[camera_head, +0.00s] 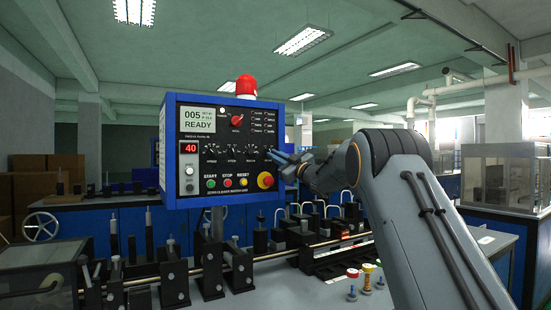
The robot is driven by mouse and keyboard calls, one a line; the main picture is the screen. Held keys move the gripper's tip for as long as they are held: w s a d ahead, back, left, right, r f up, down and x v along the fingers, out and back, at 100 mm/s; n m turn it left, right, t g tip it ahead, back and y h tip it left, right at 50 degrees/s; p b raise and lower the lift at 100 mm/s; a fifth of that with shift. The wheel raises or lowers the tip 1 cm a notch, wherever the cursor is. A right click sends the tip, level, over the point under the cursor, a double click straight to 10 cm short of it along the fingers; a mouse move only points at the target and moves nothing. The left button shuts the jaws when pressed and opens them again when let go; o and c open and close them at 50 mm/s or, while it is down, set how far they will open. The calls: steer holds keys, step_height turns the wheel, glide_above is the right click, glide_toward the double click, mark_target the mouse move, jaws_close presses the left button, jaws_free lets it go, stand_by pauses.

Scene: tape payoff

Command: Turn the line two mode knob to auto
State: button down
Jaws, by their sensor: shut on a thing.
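A blue-framed control panel (165,190) with a black face stands left of the middle. A row of small dark knobs (231,150) with dial marks runs across it below the display. My gripper (273,155) reaches in from the right and is shut at the right end of this row, on what appears to be a small knob there. The fingers hide that knob, so its pointer cannot be seen. The labels are too small to read, so I cannot tell which knob is the line two mode knob.
The panel also has a red knob (237,120), a "READY" display (198,120), a red "40" readout (190,148), push buttons (227,183) and a red-yellow stop button (265,180). A red beacon (246,86) tops it. Machine fixtures (237,265) and small coloured-top posts (352,283) stand below.

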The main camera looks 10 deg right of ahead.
steer(key=shift+r, duration=0.35)
steer(key=c, duration=2.1)
jaws_free()
steer(key=shift+o, duration=1.3)
steer(key=shift+a+f, duration=0.1)
steer(key=shift+f, duration=0.1)
steer(key=b+v, duration=0.1)
steer(key=v, duration=0.6)
steer(key=shift+s+f+b, duration=0.2)
steer(key=shift+b, duration=0.1)
